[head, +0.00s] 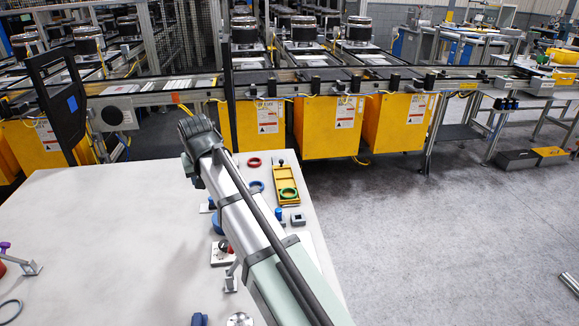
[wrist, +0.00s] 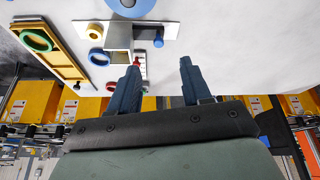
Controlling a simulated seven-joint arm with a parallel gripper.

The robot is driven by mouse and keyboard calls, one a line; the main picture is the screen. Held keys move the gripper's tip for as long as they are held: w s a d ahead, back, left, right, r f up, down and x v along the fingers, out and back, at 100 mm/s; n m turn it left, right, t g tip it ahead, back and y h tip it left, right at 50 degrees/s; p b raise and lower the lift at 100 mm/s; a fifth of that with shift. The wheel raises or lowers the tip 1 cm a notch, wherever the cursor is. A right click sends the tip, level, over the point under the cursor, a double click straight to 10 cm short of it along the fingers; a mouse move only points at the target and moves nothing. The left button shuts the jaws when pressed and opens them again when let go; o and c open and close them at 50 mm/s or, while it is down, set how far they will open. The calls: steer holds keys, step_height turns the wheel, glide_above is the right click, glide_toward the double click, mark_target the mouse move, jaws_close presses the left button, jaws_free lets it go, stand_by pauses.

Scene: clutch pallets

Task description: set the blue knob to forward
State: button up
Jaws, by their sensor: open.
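Several blue parts show, and I cannot tell for sure which is the blue knob. In the wrist view a small blue knob (wrist: 158,42) stands by a white plate, and a large blue disc (wrist: 130,6) is at the top edge. In the head view a small blue knob (head: 279,214) stands right of my arm, and another blue piece (head: 199,319) is at the bottom edge. My gripper (wrist: 159,64) is open, with nothing between its two dark fingers. In the head view my arm hides the fingers and part of the table.
The white table (head: 100,220) is mostly bare on its left. A yellow tray (head: 286,172) with a green ring (head: 288,194) lies near the right edge, beside a red ring (head: 254,162). A lever with a purple knob (head: 5,245) stands far left. Yellow bins (head: 325,125) stand behind.

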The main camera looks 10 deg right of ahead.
steer(key=w+d+m+h, duration=0.1)
steer(key=d+m, duration=0.3)
steer(key=d, duration=2)
steer(key=shift+w+d, duration=0.2)
steer(key=shift+w, duration=0.4)
steer(key=shift+r, duration=0.1)
steer(key=n+y, duration=0.1)
steer(key=n, duration=0.3)
glide_toward(210, 198)
steer(key=s+v, duration=0.1)
steer(key=v, duration=0.4)
steer(key=a, duration=0.5)
steer(key=w+d+f+m+h, duration=0.1)
steer(key=w+f+m, duration=0.1)
steer(key=f, duration=0.2)
steer(key=w+d+f+m, duration=0.1)
steer(key=w+f+m, duration=0.1)
steer(key=f, duration=0.2)
steer(key=w+d+f+m+h, duration=0.1)
steer(key=w+d+f+m, duration=0.1)
steer(key=f+m, duration=0.1)
steer(key=shift+w+f+g+h, duration=0.25)
steer(key=shift+f+g+h, duration=0.05)
steer(key=shift+f+g, duration=0.15)
jaws_close()
